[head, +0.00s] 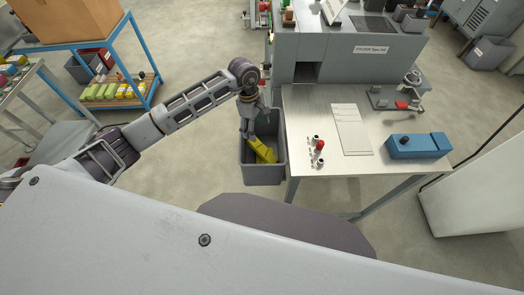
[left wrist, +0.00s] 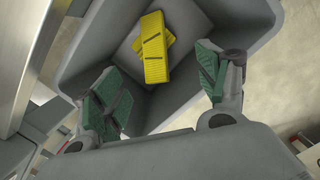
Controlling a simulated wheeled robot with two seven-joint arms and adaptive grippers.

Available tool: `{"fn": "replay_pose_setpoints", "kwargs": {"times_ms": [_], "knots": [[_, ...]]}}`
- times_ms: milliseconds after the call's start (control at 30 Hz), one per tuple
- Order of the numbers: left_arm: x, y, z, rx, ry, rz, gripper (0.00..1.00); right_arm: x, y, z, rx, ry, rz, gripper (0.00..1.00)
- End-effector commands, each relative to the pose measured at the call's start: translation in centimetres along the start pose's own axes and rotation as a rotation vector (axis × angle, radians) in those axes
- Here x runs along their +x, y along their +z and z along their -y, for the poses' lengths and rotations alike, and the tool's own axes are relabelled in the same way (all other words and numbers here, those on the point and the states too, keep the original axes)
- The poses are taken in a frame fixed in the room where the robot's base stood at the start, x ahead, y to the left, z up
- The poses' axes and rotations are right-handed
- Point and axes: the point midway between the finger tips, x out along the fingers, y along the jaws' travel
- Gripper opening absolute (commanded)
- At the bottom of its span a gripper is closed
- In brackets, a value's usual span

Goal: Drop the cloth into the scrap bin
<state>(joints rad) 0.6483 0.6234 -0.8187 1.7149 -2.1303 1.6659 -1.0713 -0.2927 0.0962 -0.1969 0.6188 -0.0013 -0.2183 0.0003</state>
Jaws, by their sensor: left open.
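The scrap bin (head: 262,174) is a grey open-topped bin on the floor beside the metal table. Yellow material with dark stripes, which looks like the cloth (head: 263,151), lies inside it. In the left wrist view the cloth (left wrist: 155,50) shows as a folded yellow strip crossing another yellow piece near the bin floor. My left gripper (head: 247,131) is over the bin's left part. My right gripper is not in view.
The metal table (head: 300,110) right of the bin holds a white sheet (head: 351,129), small red and dark knobs (head: 319,147) and a blue box (head: 418,146). A grey machine (head: 345,60) stands behind. A blue-framed shelf cart (head: 140,75) is at the left. Floor left of the bin is clear.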

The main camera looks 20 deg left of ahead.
Motion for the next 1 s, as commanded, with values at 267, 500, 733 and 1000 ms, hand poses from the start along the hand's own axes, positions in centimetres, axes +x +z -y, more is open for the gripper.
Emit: {"fn": "replay_pose_setpoints", "kwargs": {"times_ms": [267, 500, 733, 1000], "knots": [[-3.1, 0.0, -0.1, 0.001, 0.003, 0.000, 0.74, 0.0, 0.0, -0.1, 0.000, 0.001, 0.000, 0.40], [-6.7, 0.0, -0.1, 0.000, 0.002, -0.001, 0.74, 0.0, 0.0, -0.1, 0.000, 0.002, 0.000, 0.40], [-9.8, -0.1, -0.1, 0.000, 0.002, -0.001, 0.74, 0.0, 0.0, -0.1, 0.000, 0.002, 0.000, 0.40], [-11.3, 0.0, 0.0, 0.000, 0.000, -0.001, 0.74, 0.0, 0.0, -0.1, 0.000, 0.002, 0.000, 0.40]]}}
